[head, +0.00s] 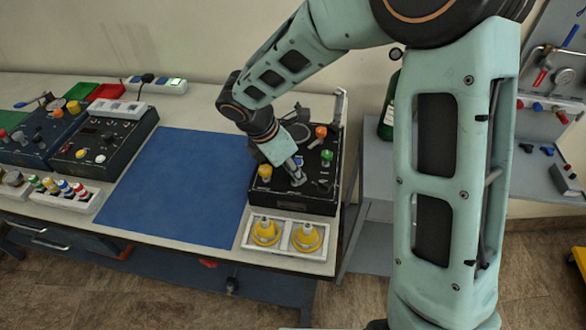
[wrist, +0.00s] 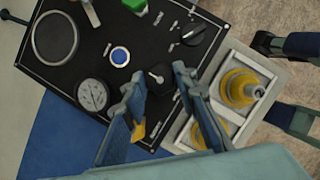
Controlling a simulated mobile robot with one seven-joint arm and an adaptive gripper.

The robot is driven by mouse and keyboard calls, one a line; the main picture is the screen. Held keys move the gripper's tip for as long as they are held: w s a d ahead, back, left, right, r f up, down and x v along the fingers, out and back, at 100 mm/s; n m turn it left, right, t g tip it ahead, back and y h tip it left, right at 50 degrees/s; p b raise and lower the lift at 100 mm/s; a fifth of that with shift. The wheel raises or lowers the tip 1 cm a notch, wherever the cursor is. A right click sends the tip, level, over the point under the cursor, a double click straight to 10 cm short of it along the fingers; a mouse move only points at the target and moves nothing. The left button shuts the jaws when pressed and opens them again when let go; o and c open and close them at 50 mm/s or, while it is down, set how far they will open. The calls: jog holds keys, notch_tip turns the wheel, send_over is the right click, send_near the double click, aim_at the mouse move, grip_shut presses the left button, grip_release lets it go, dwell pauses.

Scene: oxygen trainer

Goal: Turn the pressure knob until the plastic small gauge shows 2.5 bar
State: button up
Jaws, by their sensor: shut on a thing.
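The black trainer panel (head: 320,205) stands at the right end of the bench. In the wrist view, a small round gauge with a pale face (wrist: 93,95) sits on the panel left of my gripper (wrist: 160,82). Its needle and scale are too small to read. My gripper also shows in the head view (head: 297,178), reaching down onto the panel. It is closed around a black knob (wrist: 159,76) with a pale mark, which lies between the fingertips. The fingers hide part of the panel below the knob.
A larger round dial (wrist: 55,37), a blue button (wrist: 120,57), a green knob (wrist: 119,55) and another black knob (wrist: 193,34) are close by. A yellow knob (head: 264,172) is partly behind a finger in the wrist view. A white tray holds two yellow fittings (head: 308,238). The blue mat (head: 175,180) is clear.

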jog(key=m+g, duration=0.1)
jog(key=m, duration=0.3)
jog(key=shift+w+a+m+g+h, duration=0.15)
jog(key=shift+m+g+h, duration=0.15)
jog(key=shift+m+g, duration=0.8)
jog(key=shift+m, duration=1.1)
jog(key=o, duration=1.2)
jog(key=shift+c, duration=0.2)
